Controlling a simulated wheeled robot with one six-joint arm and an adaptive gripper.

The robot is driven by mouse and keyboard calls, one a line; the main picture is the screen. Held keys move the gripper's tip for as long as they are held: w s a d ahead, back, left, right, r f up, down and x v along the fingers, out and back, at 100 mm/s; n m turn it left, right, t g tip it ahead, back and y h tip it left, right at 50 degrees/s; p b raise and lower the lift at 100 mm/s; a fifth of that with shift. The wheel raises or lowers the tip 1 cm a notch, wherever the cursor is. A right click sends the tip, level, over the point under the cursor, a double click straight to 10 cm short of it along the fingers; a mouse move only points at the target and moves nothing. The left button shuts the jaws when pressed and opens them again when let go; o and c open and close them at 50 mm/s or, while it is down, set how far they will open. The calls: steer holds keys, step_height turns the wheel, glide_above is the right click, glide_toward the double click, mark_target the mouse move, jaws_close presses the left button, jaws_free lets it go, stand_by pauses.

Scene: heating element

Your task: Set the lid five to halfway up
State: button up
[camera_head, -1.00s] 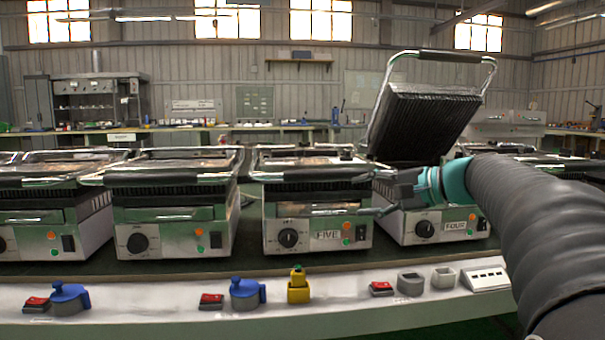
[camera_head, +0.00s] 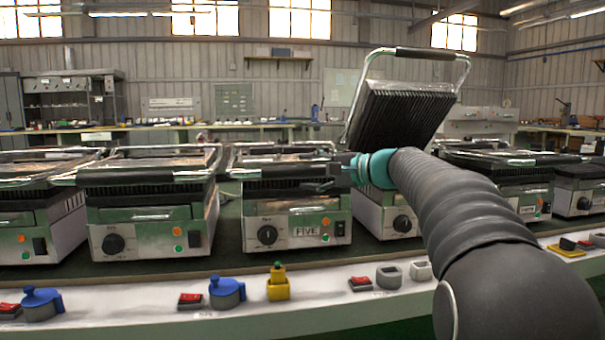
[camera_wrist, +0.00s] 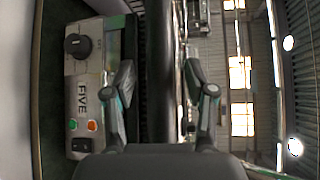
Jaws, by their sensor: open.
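Grill five (camera_head: 297,212) bears a FIVE label, a black dial and two coloured buttons on its silver front. Its lid (camera_head: 280,152) is down, with a black handle bar (camera_head: 275,172) across the front. My gripper (camera_head: 325,184) is at the right end of that bar. In the wrist view, which is turned sideways, my gripper (camera_wrist: 166,92) is open. One finger lies on each side of the black bar (camera_wrist: 160,60), which runs between them. I cannot tell whether either finger touches it. The FIVE label (camera_wrist: 82,97) also shows there.
Grill four stands just right with its ribbed lid (camera_head: 395,118) raised, close to my arm. Another closed grill (camera_head: 150,215) stands on the left. Blue, red, yellow and grey items, including a yellow one (camera_head: 278,285), line the table's front edge.

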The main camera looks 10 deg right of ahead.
steer(key=shift+x, duration=1.1)
jaws_close()
